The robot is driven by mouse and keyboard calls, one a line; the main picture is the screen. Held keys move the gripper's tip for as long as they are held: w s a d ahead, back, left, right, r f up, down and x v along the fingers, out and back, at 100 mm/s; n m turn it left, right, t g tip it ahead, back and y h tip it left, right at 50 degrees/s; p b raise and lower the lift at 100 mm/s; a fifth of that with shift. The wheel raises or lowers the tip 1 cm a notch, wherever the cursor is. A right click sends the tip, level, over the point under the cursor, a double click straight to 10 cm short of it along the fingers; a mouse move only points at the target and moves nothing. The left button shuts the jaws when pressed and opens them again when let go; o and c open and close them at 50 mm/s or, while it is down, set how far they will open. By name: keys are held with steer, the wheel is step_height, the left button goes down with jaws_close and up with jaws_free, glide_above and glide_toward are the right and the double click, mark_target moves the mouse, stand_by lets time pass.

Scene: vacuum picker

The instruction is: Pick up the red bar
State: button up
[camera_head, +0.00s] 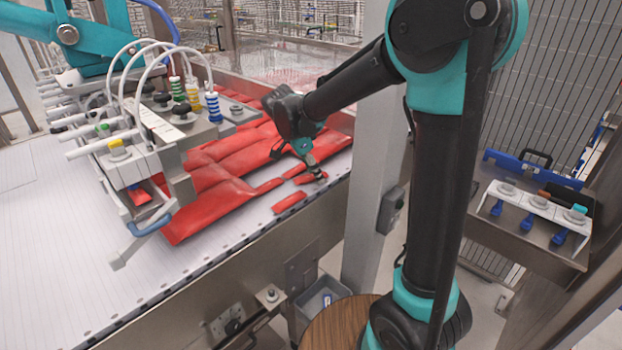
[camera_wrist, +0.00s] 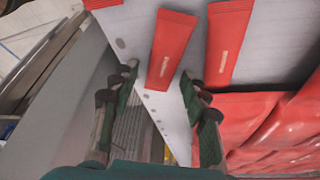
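Small red bars lie on the white conveyor near its front edge. In the head view, one red bar (camera_head: 289,202) lies apart from the others, and another red bar (camera_head: 302,179) is partly covered by my gripper (camera_head: 316,171). In the wrist view, my gripper (camera_wrist: 158,75) is open, with its two fingers apart. The near end of one red bar (camera_wrist: 170,45) shows between the fingertips, and a second red bar (camera_wrist: 228,40) lies to the right of it. I see no bar gripped. I cannot tell the exact height of the fingertips above the belt.
Large red packs (camera_head: 210,190) lie behind the bars, under a vacuum picker head (camera_head: 150,130) at left. The conveyor (camera_head: 60,240) has a metal side edge. A grey post (camera_head: 375,170) stands right of it. A side table (camera_head: 530,230) holds blue-tipped tools.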

jaws_close()
